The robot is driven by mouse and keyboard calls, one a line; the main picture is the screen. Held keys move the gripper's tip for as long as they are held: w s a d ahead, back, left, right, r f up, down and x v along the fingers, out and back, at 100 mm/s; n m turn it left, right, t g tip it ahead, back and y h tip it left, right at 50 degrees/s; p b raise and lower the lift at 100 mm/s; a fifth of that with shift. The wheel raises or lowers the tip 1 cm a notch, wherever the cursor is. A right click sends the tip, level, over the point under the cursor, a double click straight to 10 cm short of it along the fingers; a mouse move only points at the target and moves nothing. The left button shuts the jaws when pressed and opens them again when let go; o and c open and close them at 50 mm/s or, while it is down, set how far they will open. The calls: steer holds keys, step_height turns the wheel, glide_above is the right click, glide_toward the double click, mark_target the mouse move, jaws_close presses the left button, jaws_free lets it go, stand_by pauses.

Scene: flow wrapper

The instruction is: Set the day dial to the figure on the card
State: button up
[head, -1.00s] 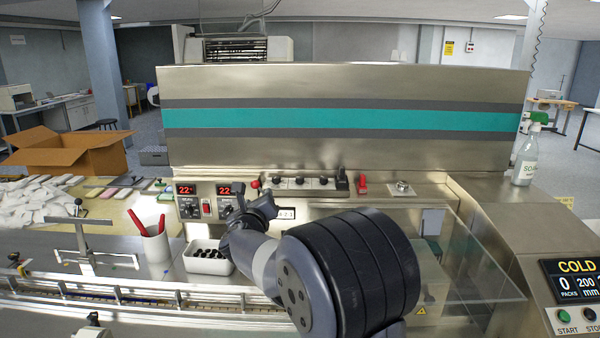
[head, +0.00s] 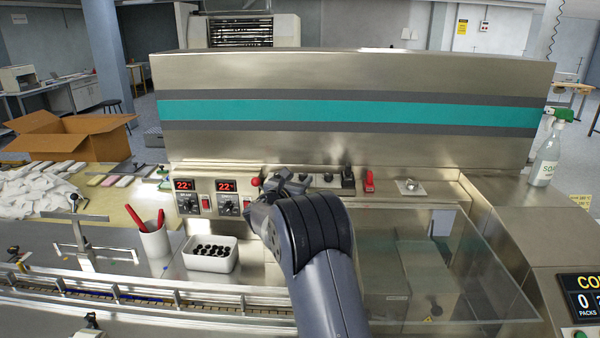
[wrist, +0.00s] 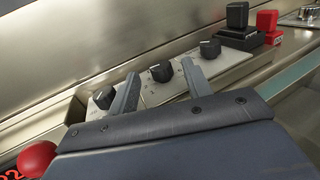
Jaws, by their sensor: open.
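Three black dials stand in a row on a pale plate: a left dial (wrist: 104,97), a middle dial (wrist: 160,72) and a right dial (wrist: 209,49) in the wrist view. I cannot read which is the day dial or any figures. My gripper (wrist: 160,68) is open, its two fingers on either side of the middle dial in the picture; I see no clear contact. In the head view my gripper (head: 288,177) is over the dial row and hides part of it. One dial (head: 328,177) shows to its right. The card is hidden behind my arm.
A red knob (wrist: 37,158) is left of the dials. A black block (wrist: 236,17) and a red block (wrist: 267,24) stand to their right. Two red displays (head: 185,185) and a white tray (head: 211,265) of black pieces are left of my arm.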

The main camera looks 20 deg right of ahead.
steer(key=shift+x, duration=0.85)
steer(key=c, duration=1)
